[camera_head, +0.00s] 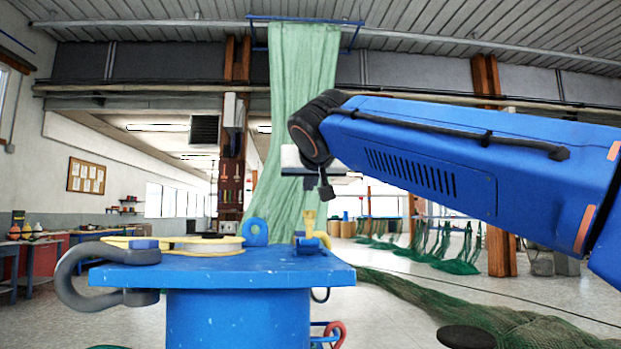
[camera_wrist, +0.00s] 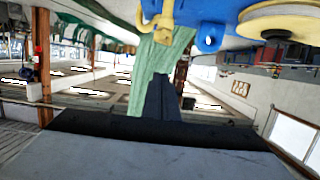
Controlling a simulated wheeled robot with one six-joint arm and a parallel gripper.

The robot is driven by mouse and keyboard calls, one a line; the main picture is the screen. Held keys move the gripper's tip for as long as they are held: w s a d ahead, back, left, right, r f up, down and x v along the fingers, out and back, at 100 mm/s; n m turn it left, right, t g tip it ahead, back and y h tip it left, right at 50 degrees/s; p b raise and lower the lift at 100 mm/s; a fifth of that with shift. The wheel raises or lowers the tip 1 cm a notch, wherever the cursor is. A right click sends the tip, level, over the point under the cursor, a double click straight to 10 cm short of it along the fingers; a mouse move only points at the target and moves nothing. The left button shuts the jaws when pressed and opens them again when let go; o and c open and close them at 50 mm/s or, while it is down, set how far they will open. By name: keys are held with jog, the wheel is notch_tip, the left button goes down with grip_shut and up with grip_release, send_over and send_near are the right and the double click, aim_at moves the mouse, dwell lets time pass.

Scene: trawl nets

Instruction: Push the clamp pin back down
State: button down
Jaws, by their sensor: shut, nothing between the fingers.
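A blue clamp block (camera_head: 307,245) stands near the right edge of the blue worktop (camera_head: 190,275). A yellow pin (camera_head: 310,221) stands upright at the block, with a curved yellow piece beside it. In the wrist view, which is upside down, a yellow hooked part (camera_wrist: 163,18) shows at the top by the blue surface. My gripper (camera_head: 326,192) is above the pin and slightly right of it, apart from it in the picture. Its dark fingers (camera_wrist: 162,88) are together and empty.
A grey shackle (camera_head: 75,275) overhangs the worktop's left edge. A yellow ring-shaped piece (camera_head: 195,243) and a blue lug (camera_head: 255,232) stand left of the clamp. A green net (camera_head: 300,110) hangs behind. More netting (camera_head: 500,325) lies on the floor at right.

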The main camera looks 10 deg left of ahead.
aim_at(308, 216)
jog(key=shift+w+f, duration=0.15)
jog(key=shift+f, duration=0.9)
jog(key=shift+w+f, duration=0.1)
jog(key=shift+f, duration=0.95)
jog(key=shift+f, duration=1.55)
